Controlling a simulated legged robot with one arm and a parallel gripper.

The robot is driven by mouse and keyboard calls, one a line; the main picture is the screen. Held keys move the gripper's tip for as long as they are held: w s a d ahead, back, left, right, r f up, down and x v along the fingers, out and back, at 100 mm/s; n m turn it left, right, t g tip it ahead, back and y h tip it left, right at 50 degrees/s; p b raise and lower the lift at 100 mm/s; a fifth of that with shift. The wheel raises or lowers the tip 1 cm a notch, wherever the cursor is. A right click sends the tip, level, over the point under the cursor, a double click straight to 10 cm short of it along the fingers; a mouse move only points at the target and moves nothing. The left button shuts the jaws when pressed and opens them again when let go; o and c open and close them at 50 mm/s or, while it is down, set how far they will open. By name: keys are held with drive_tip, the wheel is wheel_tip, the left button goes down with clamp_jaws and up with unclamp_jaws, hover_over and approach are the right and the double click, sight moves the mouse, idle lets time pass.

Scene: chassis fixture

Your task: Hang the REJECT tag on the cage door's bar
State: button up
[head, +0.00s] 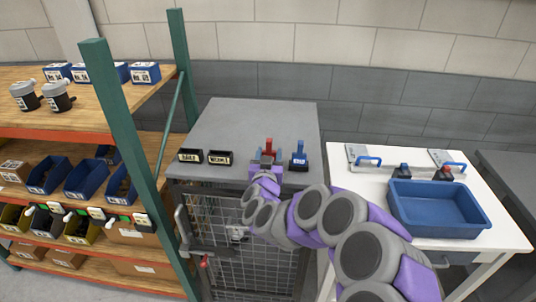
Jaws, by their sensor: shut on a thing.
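My gripper (267,163) is over the top of the grey cabinet, near its front edge. It is shut on an upright red piece (268,146), which looks like the REJECT tag; I cannot read any lettering on it, and the jaws hide its lower part. The cage door (225,274) is the wire mesh front of the cabinet, below my gripper. A grey bar (183,232) stands at the door's left side. My arm covers the door's upper right part.
A green shelf post (128,130) rises at left. A white table (350,205) with a blue tray (438,234) is at right.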

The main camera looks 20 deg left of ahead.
sight(270, 148)
drive_tip(key=shift+d+r+p, duration=0.15)
drive_tip(key=shift+r+p, duration=0.15)
drive_tip(key=shift+p, duration=0.15)
drive_tip(key=shift+r+p, duration=1.2)
drive_tip(key=shift+r, duration=0.2)
drive_tip(key=p+v, duration=0.1)
drive_tip(key=v, duration=0.7)
drive_tip(key=shift+p, duration=0.35)
